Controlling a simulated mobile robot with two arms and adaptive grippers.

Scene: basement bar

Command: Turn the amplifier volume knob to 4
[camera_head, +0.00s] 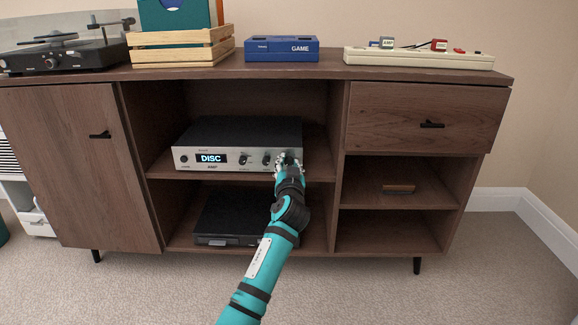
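The amplifier (238,137) is a silver-fronted box with a dark top on the middle shelf of the wooden cabinet. Its lit display (211,158) reads "DISC". Two small dark knobs, a left one (243,160) and a right one (266,160), show on its front panel.
The cabinet (232,85) has shelf edges above and below the amplifier and an upright divider close right of my gripper. A black box (228,220) sits on the lower shelf. A turntable, crate, blue GAME box and power strip (418,58) stand on top.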

